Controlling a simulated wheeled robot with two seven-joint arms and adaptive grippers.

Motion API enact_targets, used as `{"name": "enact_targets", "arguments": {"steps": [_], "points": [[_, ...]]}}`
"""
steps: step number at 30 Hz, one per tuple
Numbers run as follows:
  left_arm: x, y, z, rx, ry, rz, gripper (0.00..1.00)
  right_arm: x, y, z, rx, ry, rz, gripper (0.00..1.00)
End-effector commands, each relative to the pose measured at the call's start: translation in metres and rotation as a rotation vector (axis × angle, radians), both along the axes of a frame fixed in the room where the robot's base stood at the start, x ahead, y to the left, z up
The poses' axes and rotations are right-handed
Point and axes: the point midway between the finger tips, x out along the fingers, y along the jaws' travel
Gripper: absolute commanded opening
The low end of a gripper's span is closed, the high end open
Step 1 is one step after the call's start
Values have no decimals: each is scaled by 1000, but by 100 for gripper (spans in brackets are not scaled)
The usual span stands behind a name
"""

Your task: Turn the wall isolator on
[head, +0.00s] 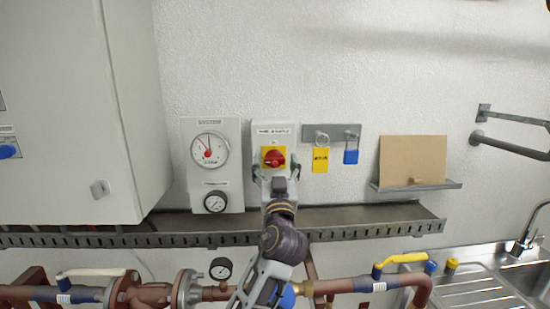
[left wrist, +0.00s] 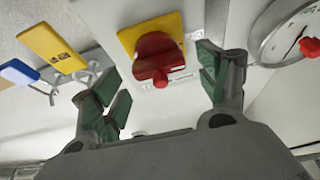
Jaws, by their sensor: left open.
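The wall isolator (head: 273,131) is a pale box on the wall with a red rotary knob (head: 274,159) on a yellow plate. In the left wrist view the red knob (left wrist: 157,60) shows close up on its yellow plate (left wrist: 130,38). My left gripper (head: 276,172) is in front of the lower part of the isolator. In the left wrist view its green-padded fingers (left wrist: 162,85) are spread wide, one on each side of the knob, with visible gaps. It holds nothing. Whether the fingertips touch the box cannot be told. My right gripper is not in view.
Left of the isolator is a gauge panel (head: 229,187). Right of it, a hook rail (head: 331,129) carries a yellow tag (head: 320,160) and a blue padlock (head: 351,156). A metal cable tray (head: 370,218) runs below, with pipes under it. A grey cabinet (head: 65,120) stands left.

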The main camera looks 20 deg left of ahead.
Motion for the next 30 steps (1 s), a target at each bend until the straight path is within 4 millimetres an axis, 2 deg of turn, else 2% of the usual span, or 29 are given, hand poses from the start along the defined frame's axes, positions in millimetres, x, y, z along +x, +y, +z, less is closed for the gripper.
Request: {"name": "enact_targets", "arguments": {"steps": [6,18,28,30], "points": [[12,5,6,1,0,3,75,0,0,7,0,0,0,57],[14,6,6,0,1,1,74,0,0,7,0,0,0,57],[14,6,6,-1,1,1,31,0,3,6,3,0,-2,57],[14,6,6,-1,1,1,30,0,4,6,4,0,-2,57]]}}
